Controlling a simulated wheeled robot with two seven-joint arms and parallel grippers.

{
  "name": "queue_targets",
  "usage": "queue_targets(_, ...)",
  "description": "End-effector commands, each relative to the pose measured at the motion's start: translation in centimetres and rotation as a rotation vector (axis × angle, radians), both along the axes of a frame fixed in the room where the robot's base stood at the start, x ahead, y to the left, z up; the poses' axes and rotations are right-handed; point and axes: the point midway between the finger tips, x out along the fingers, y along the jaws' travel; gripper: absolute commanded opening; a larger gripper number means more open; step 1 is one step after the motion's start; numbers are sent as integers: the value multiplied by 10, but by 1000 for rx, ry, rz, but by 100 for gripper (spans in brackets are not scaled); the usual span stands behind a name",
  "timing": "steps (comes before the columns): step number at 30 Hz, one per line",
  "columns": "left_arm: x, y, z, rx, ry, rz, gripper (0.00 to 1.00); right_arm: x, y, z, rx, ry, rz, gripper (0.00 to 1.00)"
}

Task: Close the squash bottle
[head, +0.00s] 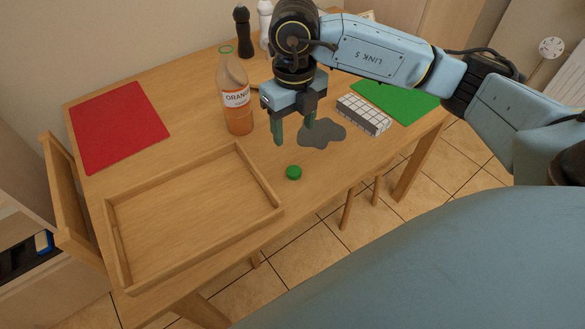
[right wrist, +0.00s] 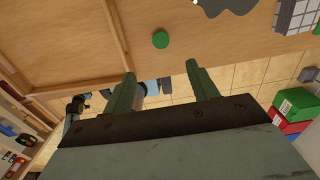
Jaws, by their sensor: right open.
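The squash bottle (head: 235,95) stands upright on the table, orange inside with a label reading "ORANG". Its neck shows a green ring at the top and no cap on it. A green cap (head: 293,172) lies on the table near the front edge, right of the tray; it also shows in the right wrist view (right wrist: 160,40). My right gripper (head: 294,137) is open and empty, pointing down above the table, right of the bottle and behind the cap. In the right wrist view its two fingers (right wrist: 160,88) are apart with nothing between them. My left gripper is not in view.
A wooden tray (head: 277,208) lies empty at the front left. A red mat (head: 117,127) lies behind it. A grey blob-shaped mat (head: 322,133), a white gridded box (head: 364,114) and a green mat (head: 398,99) are on the right. Dark and white mills (head: 243,32) stand at the back.

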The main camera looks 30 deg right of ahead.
Motion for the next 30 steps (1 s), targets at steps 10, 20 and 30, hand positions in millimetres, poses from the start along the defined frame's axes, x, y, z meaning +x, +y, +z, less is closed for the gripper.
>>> queue_targets(10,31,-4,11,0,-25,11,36,-1,0,-62,0,5,0,58)
queue_targets(20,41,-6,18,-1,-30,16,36,0,0,-81,0,1,0,58)
queue_targets(30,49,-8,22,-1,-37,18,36,0,-1,-95,0,3,0,58)
